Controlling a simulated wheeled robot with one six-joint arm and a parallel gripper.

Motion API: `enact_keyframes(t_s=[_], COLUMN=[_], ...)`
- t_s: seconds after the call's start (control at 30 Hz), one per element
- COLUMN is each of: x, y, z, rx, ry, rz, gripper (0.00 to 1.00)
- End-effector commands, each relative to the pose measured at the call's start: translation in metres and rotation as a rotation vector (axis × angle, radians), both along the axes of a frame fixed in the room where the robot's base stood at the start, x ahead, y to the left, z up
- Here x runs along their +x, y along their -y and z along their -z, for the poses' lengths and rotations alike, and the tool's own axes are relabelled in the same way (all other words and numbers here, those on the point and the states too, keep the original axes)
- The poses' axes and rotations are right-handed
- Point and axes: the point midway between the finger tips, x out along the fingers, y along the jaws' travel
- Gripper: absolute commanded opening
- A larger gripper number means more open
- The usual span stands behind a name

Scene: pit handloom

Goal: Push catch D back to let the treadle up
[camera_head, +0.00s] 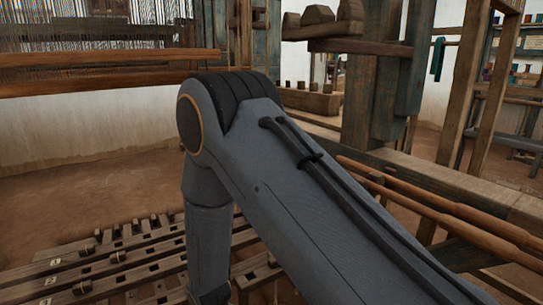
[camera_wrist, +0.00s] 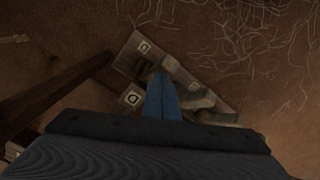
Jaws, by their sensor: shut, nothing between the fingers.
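In the wrist view my gripper (camera_wrist: 162,98) is shut and empty, its blue fingers pointing at a wooden block with small pale letter plates. The upper plate (camera_wrist: 144,46) seems to read D; the lower plate (camera_wrist: 132,98) is too small to read surely. Small grey-brown catch pieces (camera_wrist: 197,98) stand just right of the fingers. I cannot tell which one is catch D or whether the fingers touch one. In the head view several wooden treadles (camera_head: 120,262) with numbered plates lie at the lower left. My gripper is out of sight there, below my arm.
A dark beam (camera_wrist: 60,85) runs along the left of the wrist view. Loose threads (camera_wrist: 235,40) lie on the brown floor. In the head view loom posts (camera_head: 375,95) and long rails (camera_head: 450,215) stand at the right. The warp and beam (camera_head: 100,70) are at the back left.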

Motion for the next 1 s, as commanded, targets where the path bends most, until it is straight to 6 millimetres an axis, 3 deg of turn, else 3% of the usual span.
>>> enact_keyframes(t_s=[1.0], x=[-0.014], y=[0.009], z=[0.027], rx=[-0.001], ry=[0.0], rz=[0.0], gripper=[0.0])
